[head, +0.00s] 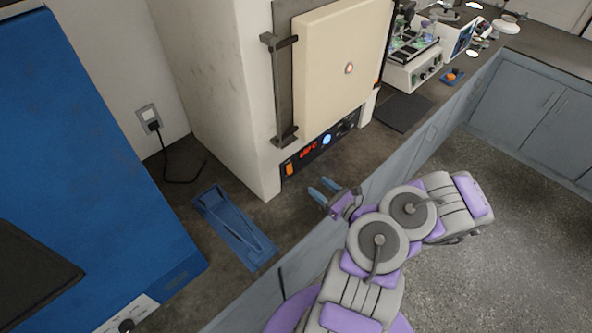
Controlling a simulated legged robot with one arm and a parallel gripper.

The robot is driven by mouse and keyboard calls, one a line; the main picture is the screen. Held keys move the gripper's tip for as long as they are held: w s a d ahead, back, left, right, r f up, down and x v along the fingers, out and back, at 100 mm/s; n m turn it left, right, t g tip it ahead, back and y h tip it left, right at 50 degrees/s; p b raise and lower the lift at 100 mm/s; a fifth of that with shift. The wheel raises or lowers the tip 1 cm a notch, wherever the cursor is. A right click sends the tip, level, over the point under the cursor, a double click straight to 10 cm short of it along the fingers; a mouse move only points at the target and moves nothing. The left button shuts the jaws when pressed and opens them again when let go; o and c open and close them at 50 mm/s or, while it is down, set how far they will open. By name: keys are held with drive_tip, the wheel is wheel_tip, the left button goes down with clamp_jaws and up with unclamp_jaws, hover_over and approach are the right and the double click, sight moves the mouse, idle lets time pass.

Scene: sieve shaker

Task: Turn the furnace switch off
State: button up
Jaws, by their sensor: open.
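The furnace (210,80) is a large off-white box with a cream door (335,75) and a dark door handle (279,90); the door looks shut. Its dark control panel (318,146) runs along the bottom front, with red digits and a blue round light. The furnace switch (289,169) is an orange rocker at the panel's left end; its position is too small to tell. My gripper (323,190) is open and empty, with blue fingertips. In the picture it is below and to the right of the switch, apart from it, near the counter's front edge.
A blue tray (215,207) lies on the counter left of my gripper. A large blue machine (80,130) stands at the left. A power cord (165,170) runs from a wall outlet. A dark mat (402,112) and a shaker-like device (412,72) are farther right.

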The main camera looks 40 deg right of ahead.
drive_tip(key=b, duration=0.2)
approach(289, 166)
drive_tip(key=shift+w+a, duration=0.15)
drive_tip(key=shift+w, duration=0.4)
drive_tip(key=shift+w+a, duration=0.15)
drive_tip(key=shift+w, duration=0.4)
drive_tip(key=w, duration=0.5)
drive_tip(key=shift+w+d+b, duration=0.1)
drive_tip(key=shift+d+b, duration=0.2)
drive_tip(key=shift+d, duration=0.1)
drive_tip(key=shift+w+a+r, duration=0.1)
drive_tip(key=shift+w+a, duration=0.05)
drive_tip(key=shift+a, duration=0.25)
